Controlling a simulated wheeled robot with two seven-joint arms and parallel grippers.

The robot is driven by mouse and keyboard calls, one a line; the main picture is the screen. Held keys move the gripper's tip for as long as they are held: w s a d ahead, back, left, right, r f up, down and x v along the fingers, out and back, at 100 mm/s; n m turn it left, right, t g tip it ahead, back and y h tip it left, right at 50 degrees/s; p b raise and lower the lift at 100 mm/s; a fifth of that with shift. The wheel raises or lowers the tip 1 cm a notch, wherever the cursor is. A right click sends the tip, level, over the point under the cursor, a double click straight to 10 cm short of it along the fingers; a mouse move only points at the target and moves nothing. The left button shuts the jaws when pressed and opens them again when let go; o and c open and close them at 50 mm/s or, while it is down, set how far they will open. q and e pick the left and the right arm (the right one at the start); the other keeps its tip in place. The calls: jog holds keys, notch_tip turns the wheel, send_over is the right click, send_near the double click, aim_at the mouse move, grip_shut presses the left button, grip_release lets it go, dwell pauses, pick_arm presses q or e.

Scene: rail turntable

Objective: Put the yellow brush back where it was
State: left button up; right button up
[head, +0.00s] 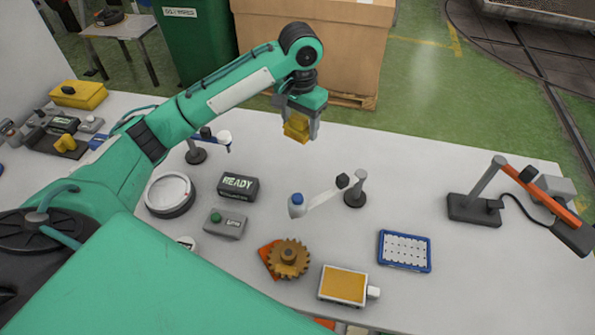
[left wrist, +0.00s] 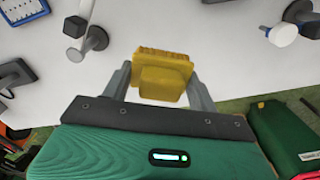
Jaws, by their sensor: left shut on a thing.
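The yellow brush (head: 297,127) is between the fingers of my left gripper (head: 300,130), raised above the far edge of the white table (head: 440,190). In the left wrist view the yellow brush (left wrist: 162,72) shows its ribbed end, and the left gripper (left wrist: 160,88) is shut on its sides. My right gripper is not in view.
A dial (head: 170,193), a READY box (head: 238,188), a lamp-like stand (head: 355,188), a brown gear (head: 288,258), a blue-rimmed tray (head: 404,251) and a yellow-topped block (head: 343,286) stand on the table. A yellow case (head: 78,94) is at left. The table's right-front part is clear.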

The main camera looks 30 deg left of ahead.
pick_arm(q)
jog(key=p, duration=0.2)
send_over(299, 182)
notch_tip(299, 182, down, 14)
jog(key=shift+r, duration=0.1)
notch_tip(299, 182, down, 5)
jog(key=shift+r+p, duration=0.1)
jog(key=shift+p, duration=0.5)
jog(key=shift+f, duration=0.25)
jog(key=o, duration=0.9)
